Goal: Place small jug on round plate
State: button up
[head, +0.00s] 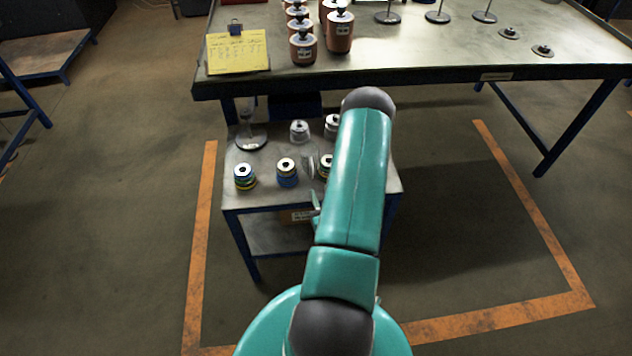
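I cannot make out a jug or a plain round plate in the head view. Short stacks of flap discs stand on the small table (262,205): a yellow-and-blue one (245,177), a blue one (287,173), a grey one (299,132) and others partly behind my arm. A stand with a round base (252,139) is at that table's back left. My teal arm reaches over the table's right part. My gripper (313,190) is mostly hidden behind it; only a small part shows at the arm's left edge. Whether it is open or holds anything cannot be seen.
A large workbench (430,60) behind carries red-brown pots with black lids (338,32), a yellow clipboard (238,52), round-based spindles (437,17) and two small grey discs (542,51). Orange floor lines (200,240) surround the small table. Floor is clear on both sides.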

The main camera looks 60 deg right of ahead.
jog(key=w+a+r+n+g+y, duration=0.15)
jog(key=w+r+n+y, duration=0.25)
jog(key=w+r, duration=0.75)
jog(key=w+a+r+n+g+y, duration=0.2)
jog(key=w+a+r, duration=0.55)
jog(key=r, duration=0.25)
jog(key=s+a+r+g+y, duration=0.2)
jog(key=s+a+r+g, duration=0.15)
jog(key=a+r, duration=0.9)
jog(key=s+a+r+n+g+y, duration=0.1)
jog(key=s+a+r, duration=0.3)
jog(key=s+a, duration=1)
jog(key=shift+s+a+r+g+y, duration=0.25)
jog(key=shift+a+g+y, duration=0.2)
jog(key=shift+y, duration=0.45)
